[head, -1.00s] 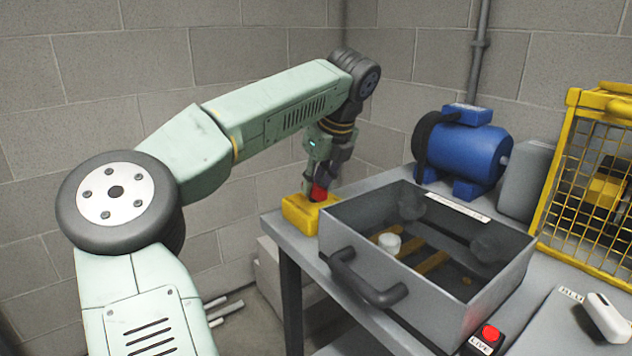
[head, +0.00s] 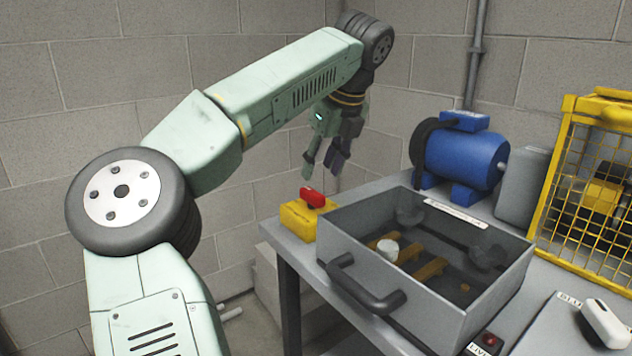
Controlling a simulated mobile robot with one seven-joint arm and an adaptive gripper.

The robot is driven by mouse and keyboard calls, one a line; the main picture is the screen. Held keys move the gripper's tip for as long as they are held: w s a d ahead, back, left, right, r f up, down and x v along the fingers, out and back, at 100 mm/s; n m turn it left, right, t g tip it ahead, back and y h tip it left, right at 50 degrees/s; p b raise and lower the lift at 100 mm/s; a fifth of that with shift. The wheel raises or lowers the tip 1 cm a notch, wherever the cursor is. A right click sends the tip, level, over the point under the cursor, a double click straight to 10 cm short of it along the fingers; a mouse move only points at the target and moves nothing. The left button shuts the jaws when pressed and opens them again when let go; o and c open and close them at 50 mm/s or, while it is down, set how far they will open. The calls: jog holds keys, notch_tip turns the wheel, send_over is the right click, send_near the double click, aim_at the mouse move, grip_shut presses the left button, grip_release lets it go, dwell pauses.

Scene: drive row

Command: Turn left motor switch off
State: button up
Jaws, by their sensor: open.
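The left motor switch is a yellow box (head: 297,222) with a red handle (head: 312,197) on top, at the left back corner of the bench. The handle lies slantwise across the top of the box. My gripper (head: 322,172) is open and empty above the switch, with its fingers pointing down and apart from the handle. The blue motor (head: 463,155) stands at the back of the bench.
A grey open-topped case (head: 455,300) with a dark handle stands right beside the switch, holding a white cylinder (head: 387,251) and yellowish bars. A yellow mesh guard (head: 575,215) is at the right. A white object (head: 605,322) lies at the front right. Block walls close off the back.

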jog(key=v, duration=0.5)
jog(key=shift+s+r, duration=0.1)
jog(key=shift+r, duration=0.05)
